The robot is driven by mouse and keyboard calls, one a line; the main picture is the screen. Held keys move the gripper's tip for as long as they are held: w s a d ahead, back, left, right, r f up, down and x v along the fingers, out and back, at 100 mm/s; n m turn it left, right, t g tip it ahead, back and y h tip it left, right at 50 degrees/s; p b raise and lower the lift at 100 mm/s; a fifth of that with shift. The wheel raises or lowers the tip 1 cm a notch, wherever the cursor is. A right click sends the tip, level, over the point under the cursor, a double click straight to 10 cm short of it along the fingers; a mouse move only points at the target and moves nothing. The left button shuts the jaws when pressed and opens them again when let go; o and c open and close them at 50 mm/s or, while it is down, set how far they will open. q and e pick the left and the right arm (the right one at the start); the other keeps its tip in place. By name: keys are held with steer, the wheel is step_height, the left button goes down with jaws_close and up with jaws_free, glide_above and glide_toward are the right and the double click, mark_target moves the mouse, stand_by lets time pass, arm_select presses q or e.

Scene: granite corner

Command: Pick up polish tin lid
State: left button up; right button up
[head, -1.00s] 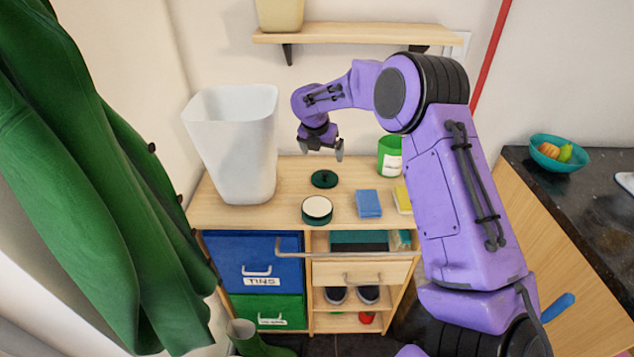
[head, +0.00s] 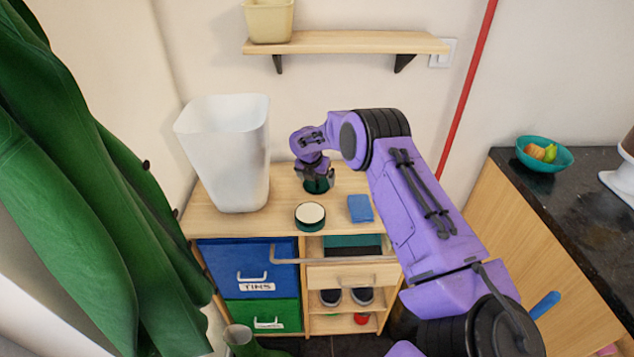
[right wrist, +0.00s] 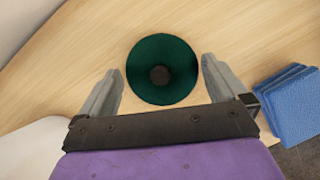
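The polish tin lid (right wrist: 150,85) is a dark green disc with a dark knob at its middle, lying on the wooden cabinet top. In the head view the lid (head: 317,187) shows partly below my right gripper (head: 317,178). In the right wrist view my right gripper (right wrist: 162,85) is open, with one finger on each side of the lid and gaps between. The open polish tin (head: 310,216), green with a pale top, stands just in front of the lid. My left gripper is in no view.
A white bin (head: 228,155) stands left of the lid. Blue folded cloths (head: 360,208) lie to the right and also show in the right wrist view (right wrist: 290,103). A wall shelf (head: 345,44) is above. A green coat (head: 75,190) hangs at the left.

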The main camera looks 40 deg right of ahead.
steer(key=shift+r, duration=0.1)
steer(key=c, duration=0.6)
